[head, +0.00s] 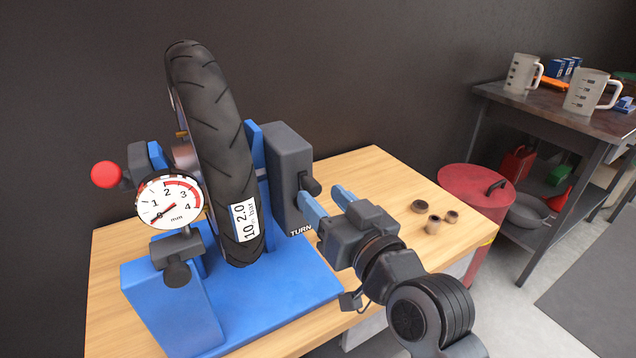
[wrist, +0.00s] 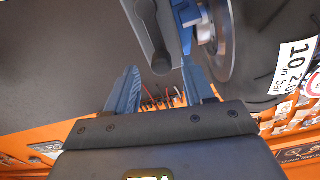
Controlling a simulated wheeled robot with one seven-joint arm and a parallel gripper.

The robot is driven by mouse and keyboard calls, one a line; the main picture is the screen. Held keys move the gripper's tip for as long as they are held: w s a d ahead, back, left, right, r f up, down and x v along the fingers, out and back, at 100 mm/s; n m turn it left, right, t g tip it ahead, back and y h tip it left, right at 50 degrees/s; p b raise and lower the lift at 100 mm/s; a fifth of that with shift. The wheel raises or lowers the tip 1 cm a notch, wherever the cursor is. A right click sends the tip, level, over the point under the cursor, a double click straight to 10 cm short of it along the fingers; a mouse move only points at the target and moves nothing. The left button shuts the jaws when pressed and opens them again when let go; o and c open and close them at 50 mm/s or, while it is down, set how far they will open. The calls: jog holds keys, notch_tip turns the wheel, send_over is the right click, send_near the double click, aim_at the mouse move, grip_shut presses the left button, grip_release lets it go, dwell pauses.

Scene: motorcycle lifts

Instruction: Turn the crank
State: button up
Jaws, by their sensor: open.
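The balancing stand (head: 328,282) is blue and carries a black tyre (head: 205,110). A dark grey housing (head: 288,148) stands on the tyre's right side, with a black crank (head: 311,185) on its outer face and a "TURN" label below. My gripper (head: 327,200) is open, its two blue fingers pointing at the crank from the lower right. In the wrist view, the crank (wrist: 154,38) reaches down from the top edge, its lower end between and just beyond the fingertips (wrist: 162,82). Contact cannot be told. Nothing is held.
A white dial gauge (head: 170,202) and a red ball (head: 107,174) are on the stand's left. Several small brown cylinders (head: 433,224) lie on the wooden bench (head: 375,165) at right. A red drum (head: 475,195) and a metal table with jugs stand further right.

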aim_at(316, 193)
jog(key=shift+x, duration=2.2)
jog(key=shift+s+a, duration=0.1)
grip_shut()
